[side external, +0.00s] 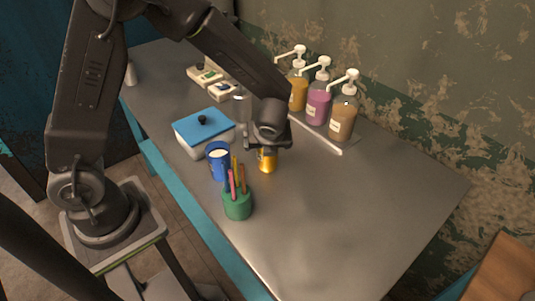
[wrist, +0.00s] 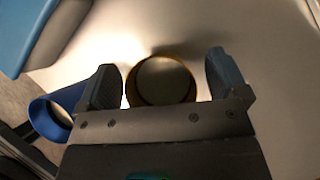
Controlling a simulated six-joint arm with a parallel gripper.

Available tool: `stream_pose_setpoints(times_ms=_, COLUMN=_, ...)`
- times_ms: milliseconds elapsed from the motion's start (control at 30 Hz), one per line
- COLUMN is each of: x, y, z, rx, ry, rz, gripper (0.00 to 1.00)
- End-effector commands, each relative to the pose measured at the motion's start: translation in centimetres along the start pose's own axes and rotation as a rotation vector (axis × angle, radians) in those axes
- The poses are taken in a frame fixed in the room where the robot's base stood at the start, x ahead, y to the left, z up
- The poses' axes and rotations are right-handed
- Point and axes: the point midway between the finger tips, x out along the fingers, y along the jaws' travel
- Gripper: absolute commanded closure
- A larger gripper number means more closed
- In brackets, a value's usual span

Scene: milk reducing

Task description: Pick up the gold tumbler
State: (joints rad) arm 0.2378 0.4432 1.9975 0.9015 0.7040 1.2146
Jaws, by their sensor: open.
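The gold tumbler (side external: 266,161) stands on the metal table just below my gripper (side external: 266,145) in the side external view, its upper part hidden by the gripper. In the wrist view I look down on the gold tumbler (wrist: 161,82), a round rim with a dark inside. My gripper (wrist: 165,78) is open there, with one finger on each side of the tumbler. The left finger is close to the rim, and a wider gap shows on the right. I cannot tell whether the left finger touches it.
A blue cup (side external: 218,163) and a green holder with sticks (side external: 237,204) stand close by on the left. A blue-lidded container (side external: 204,128) is behind them. Several pump bottles (side external: 318,103) line the wall side. The table (side external: 340,215) is clear at front right.

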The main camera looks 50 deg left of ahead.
Motion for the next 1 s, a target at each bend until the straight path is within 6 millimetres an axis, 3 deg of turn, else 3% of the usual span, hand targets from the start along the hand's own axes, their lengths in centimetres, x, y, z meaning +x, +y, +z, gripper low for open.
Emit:
stream_pose_setpoints(times_ms=300, x=0.63, y=-0.04, z=0.0, rx=0.0, ry=0.0, rz=-0.002, gripper=0.08)
stream_pose_setpoints(times_ms=900, x=0.6, y=-0.03, z=0.0, rx=0.0, ry=0.0, rz=-0.001, gripper=0.65)
stream_pose_setpoints(times_ms=1000, x=0.58, y=-0.05, z=0.03, rx=-0.001, ry=0.0, rz=-0.002, gripper=0.67)
